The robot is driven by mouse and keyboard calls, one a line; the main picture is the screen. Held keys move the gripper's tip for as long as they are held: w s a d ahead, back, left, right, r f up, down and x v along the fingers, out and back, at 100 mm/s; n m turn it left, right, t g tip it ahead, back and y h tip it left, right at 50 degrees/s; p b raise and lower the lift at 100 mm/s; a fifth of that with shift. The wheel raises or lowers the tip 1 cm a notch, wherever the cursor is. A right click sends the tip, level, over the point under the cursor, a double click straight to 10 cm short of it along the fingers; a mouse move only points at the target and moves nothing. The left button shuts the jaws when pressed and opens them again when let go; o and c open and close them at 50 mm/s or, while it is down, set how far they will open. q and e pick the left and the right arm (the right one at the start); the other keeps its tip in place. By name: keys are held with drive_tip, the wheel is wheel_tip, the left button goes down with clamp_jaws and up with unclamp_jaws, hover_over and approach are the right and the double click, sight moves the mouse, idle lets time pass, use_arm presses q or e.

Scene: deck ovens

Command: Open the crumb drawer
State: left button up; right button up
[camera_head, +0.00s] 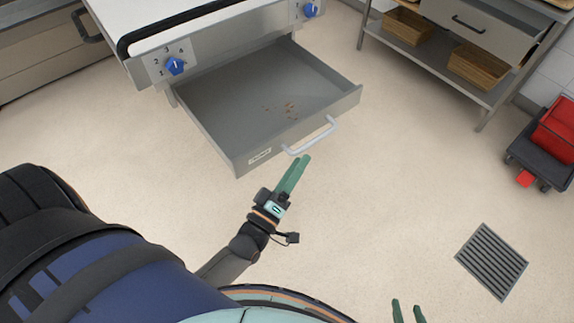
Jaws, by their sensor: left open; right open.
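The crumb drawer (238,101) is pulled well out from under the oven, toward me. Its grey inside shows, with a few brown crumbs on its floor. A pale bar handle (312,138) and a small label sit on its front. My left gripper (299,168), with green fingers, is just in front of the drawer, close to the left end of the handle. It is open and holds nothing; I cannot tell if a fingertip touches the handle. My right gripper (407,310) shows only as green fingertips at the bottom edge, open and empty, far from the drawer.
The oven (150,66) has blue knobs and a dark front rail above the drawer. A steel table (432,56) with baskets on its shelf stands at the upper right. A red bin on a dark wheeled base (540,150) is at right. A floor grate (491,262) lies lower right. Floor between is clear.

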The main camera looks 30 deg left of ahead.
use_arm(q)
drive_tip(key=v, duration=0.5)
idle(0.4)
drive_tip(key=s+d+f+m+g+h+p, duration=0.1)
drive_tip(key=s+d+f+m+g, duration=0.1)
drive_tip(key=s+f+m+g, duration=0.6)
wheel_tip(320, 180, down, 4)
drive_tip(key=m+g, duration=0.3)
drive_tip(key=m, duration=0.2)
drive_tip(key=shift+p, duration=0.4)
